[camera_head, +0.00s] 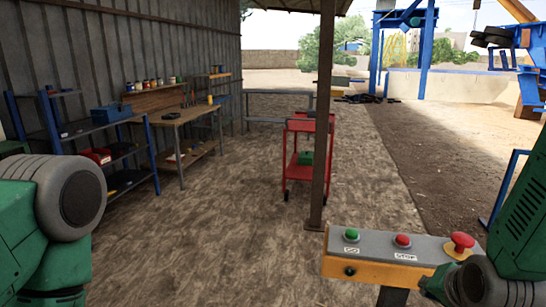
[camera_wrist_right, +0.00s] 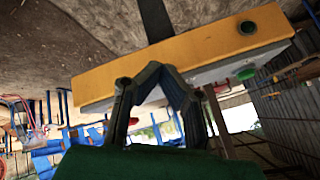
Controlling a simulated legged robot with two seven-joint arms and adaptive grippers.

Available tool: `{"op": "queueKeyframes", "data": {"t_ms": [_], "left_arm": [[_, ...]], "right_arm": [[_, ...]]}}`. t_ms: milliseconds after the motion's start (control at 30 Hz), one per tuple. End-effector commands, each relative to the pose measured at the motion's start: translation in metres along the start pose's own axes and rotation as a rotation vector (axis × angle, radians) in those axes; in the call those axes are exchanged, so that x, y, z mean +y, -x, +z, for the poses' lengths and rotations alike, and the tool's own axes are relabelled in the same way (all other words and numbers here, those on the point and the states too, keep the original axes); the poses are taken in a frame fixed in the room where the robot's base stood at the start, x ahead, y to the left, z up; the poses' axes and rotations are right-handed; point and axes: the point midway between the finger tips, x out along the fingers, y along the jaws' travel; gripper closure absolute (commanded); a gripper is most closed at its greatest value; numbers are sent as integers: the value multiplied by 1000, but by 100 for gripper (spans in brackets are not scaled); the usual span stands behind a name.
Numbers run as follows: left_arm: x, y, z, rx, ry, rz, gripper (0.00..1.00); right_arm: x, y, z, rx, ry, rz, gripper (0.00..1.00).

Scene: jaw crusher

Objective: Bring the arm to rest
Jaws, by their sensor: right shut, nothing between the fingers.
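My right arm comes in from the right in the head view, its green links beside the control box (camera_head: 385,262). The box is yellow with a grey top. It carries a green button (camera_head: 351,235), a red button (camera_head: 403,240) marked STOP and a red mushroom button (camera_head: 462,243). My right gripper (camera_wrist_right: 155,69) is shut and empty in the wrist view, its fingertips together in front of the yellow box (camera_wrist_right: 200,45). I cannot tell if they touch it. The green button (camera_wrist_right: 246,73) shows to their right. My left arm shows at the left edge; its gripper is out of view.
A red cart (camera_head: 300,160) stands beside a post (camera_head: 322,120). A workbench (camera_head: 180,118) and blue-framed shelves (camera_head: 100,130) line the left wall. The dirt floor between the shelves and the control box is clear.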

Motion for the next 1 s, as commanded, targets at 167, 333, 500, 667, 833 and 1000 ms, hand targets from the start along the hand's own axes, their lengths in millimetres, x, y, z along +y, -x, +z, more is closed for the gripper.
{"op": "queueKeyframes", "data": {"t_ms": [167,333,500,667,833,1000], "left_arm": [[0,-17,1,0,0,0,100],[0,-36,2,-1,0,0,100],[0,-67,4,-1,0,0,100],[1,-89,5,-1,0,0,100],[1,-99,6,-1,0,0,100],[1,-99,6,-1,0,0,100]], "right_arm": [[36,-24,48,-71,111,48,100],[83,-52,109,-176,262,101,100],[158,-78,204,-359,490,153,100],[218,-79,280,-525,678,160,100],[251,-72,321,-627,783,149,100],[256,-69,328,-649,806,144,100]]}}
